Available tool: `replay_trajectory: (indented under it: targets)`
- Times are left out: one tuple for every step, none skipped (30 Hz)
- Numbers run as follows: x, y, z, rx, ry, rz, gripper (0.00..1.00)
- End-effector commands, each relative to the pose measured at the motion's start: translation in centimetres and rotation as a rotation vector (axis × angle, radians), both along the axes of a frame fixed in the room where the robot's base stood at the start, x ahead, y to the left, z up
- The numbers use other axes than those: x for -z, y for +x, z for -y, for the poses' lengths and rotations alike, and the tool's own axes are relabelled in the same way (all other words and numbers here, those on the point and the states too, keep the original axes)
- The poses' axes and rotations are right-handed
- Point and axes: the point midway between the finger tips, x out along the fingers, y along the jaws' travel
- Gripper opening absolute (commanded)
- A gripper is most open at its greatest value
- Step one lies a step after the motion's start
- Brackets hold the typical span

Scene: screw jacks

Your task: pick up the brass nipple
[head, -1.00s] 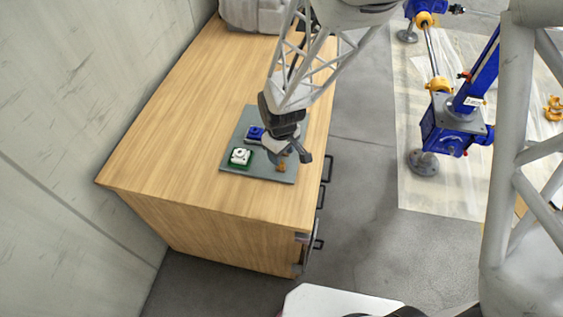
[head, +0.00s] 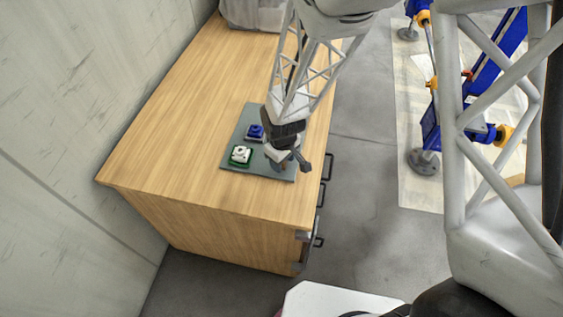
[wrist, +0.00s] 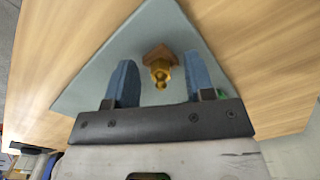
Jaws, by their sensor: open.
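The brass nipple (wrist: 160,72) shows in the wrist view on the grey-green mat (wrist: 88,75), near the mat's corner. It is a small golden fitting with a wider brownish base. My gripper (wrist: 158,82) is open, with its two blue fingers on either side of the nipple in the picture and a gap to each. I cannot tell how far the fingertips are from the mat. In the head view my gripper (head: 284,163) is over the mat's right part and hides the nipple.
On the mat sit a blue part (head: 255,132) and a white part on a green base (head: 240,155), left of my gripper. Blue screw jacks (head: 430,135) stand at the right.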

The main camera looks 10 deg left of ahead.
Motion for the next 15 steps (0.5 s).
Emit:
replay_trajectory:
  targets:
    - [-0.01, 0.0, 0.0, 0.0, 0.0, 0.0, 0.49]
    - [-0.01, 0.0, 0.0, 0.0, 0.0, 0.0, 0.49]
    - [-0.01, 0.0, 0.0, 0.0, 0.0, 0.0, 0.49]
    - [-0.01, 0.0, 0.0, 0.0, 0.0, 0.0, 0.49]
    - [-0.01, 0.0, 0.0, 0.0, 0.0, 0.0, 0.49]
    - [-0.01, 0.0, 0.0, 0.0, 0.0, 0.0, 0.49]
    - [-0.01, 0.0, 0.0, 0.0, 0.0, 0.0, 0.45]
    - [-0.01, 0.0, 0.0, 0.0, 0.0, 0.0, 0.4]
    - [-0.01, 0.0, 0.0, 0.0, 0.0, 0.0, 0.34]
    - [-0.01, 0.0, 0.0, 0.0, 0.0, 0.0, 0.29]
    - [-0.01, 0.0, 0.0, 0.0, 0.0, 0.0, 0.25]
    - [-0.01, 0.0, 0.0, 0.0, 0.0, 0.0, 0.18]
    - [-0.01, 0.0, 0.0, 0.0, 0.0, 0.0, 0.14]
    - [-0.01, 0.0, 0.0, 0.0, 0.0, 0.0, 0.09]
    - [-0.01, 0.0, 0.0, 0.0, 0.0, 0.0, 0.03]
